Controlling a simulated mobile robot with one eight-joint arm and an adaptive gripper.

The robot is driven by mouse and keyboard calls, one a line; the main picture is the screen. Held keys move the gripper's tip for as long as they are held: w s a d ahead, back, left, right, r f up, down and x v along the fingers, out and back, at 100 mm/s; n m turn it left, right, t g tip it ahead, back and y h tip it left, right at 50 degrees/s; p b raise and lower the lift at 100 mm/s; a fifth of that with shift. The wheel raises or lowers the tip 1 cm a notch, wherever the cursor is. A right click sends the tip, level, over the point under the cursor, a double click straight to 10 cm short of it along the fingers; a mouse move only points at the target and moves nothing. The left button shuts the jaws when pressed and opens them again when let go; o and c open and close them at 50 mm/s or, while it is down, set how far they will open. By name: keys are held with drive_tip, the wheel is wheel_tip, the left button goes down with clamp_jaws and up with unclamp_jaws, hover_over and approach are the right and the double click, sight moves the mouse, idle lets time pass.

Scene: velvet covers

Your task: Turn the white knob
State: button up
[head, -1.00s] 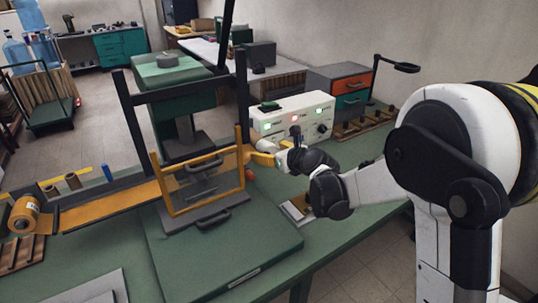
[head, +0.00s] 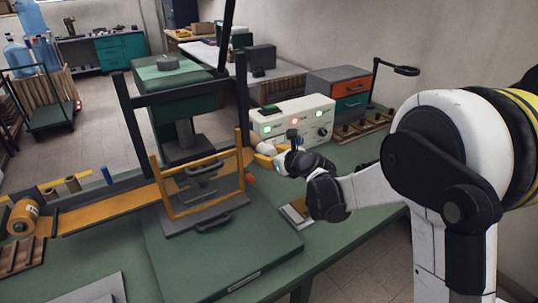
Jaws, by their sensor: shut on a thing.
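The white knob (head: 268,149) appears as a pale rounded piece at the right side of the orange-framed machine, in front of the control box. My gripper (head: 264,159) reaches it from the right, with yellow-orange showing at its tip. It is shut at the knob, but the exact contact is too small to see and partly hidden by the fingers and the wrist. The orange frame (head: 167,199) with its clear panel stands just left of my gripper.
A white control box (head: 300,118) with lit lamps and dark knobs stands close behind my gripper. A dark post (head: 242,95) rises beside it. A wooden rack (head: 365,127) lies to the right. The green bench top (head: 290,255) is clear at the front.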

drive_tip(key=n+t+h, duration=0.1)
drive_tip(key=n, duration=0.1)
drive_tip(key=n+b, duration=0.1)
drive_tip(key=shift+s+a+f+n+t+h, duration=0.1)
drive_tip(key=shift+a+n+t+h, duration=0.05)
drive_tip(key=shift+n+t+h, duration=0.25)
drive_tip(key=n+t+h+b, duration=0.1)
drive_tip(key=n+t+b, duration=0.1)
drive_tip(key=n, duration=0.2)
drive_tip(key=shift+b, duration=0.35)
idle(0.5)
drive_tip(key=o, duration=1.2)
drive_tip(key=v, duration=1.2)
